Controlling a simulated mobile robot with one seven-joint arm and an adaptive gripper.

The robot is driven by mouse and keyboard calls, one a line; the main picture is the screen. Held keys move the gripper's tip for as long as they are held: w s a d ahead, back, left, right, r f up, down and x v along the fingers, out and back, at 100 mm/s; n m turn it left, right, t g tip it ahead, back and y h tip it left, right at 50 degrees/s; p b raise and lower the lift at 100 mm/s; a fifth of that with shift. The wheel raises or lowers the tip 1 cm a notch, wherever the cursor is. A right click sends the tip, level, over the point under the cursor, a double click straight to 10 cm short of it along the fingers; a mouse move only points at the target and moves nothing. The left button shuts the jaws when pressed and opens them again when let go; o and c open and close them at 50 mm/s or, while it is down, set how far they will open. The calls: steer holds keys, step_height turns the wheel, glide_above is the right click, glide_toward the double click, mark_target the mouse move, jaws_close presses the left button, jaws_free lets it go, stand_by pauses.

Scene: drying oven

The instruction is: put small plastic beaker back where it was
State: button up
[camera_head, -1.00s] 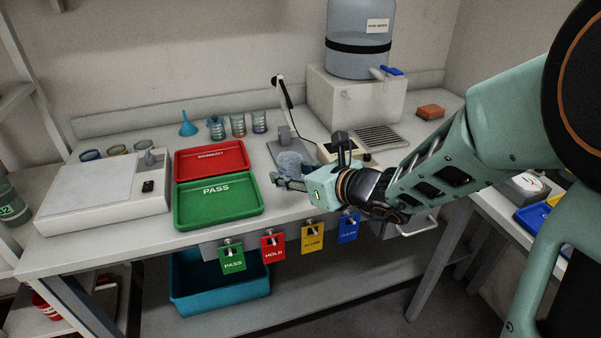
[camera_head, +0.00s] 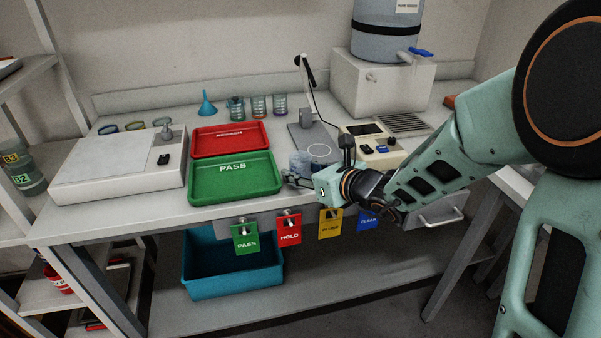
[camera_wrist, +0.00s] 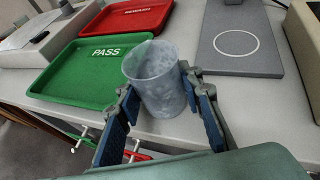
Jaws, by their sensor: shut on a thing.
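The small plastic beaker (camera_wrist: 158,80) is a cloudy, translucent cup, upright between the fingers of my gripper (camera_wrist: 163,112) in the wrist view. My gripper is shut on it. In the head view the beaker (camera_head: 300,163) shows at the tip of my gripper (camera_head: 298,178), just right of the green PASS tray, near the bench's front edge. I cannot tell whether its base touches the bench.
The green PASS tray (camera_head: 203,193) and red tray (camera_head: 229,139) lie left. A grey plate with a white circle (camera_head: 318,151) and a beige control box (camera_head: 380,154) stand behind. Glass beakers (camera_head: 258,106) and a blue funnel (camera_head: 207,104) line the back. Tags (camera_head: 289,231) hang in front.

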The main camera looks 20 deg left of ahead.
steer(key=shift+f, duration=0.15)
steer(key=o, duration=1.3)
steer(key=shift+r, duration=0.2)
steer(key=p+v, duration=0.2)
steer(key=v, duration=1)
steer(key=shift+d+f, duration=0.1)
steer(key=shift+f, duration=0.05)
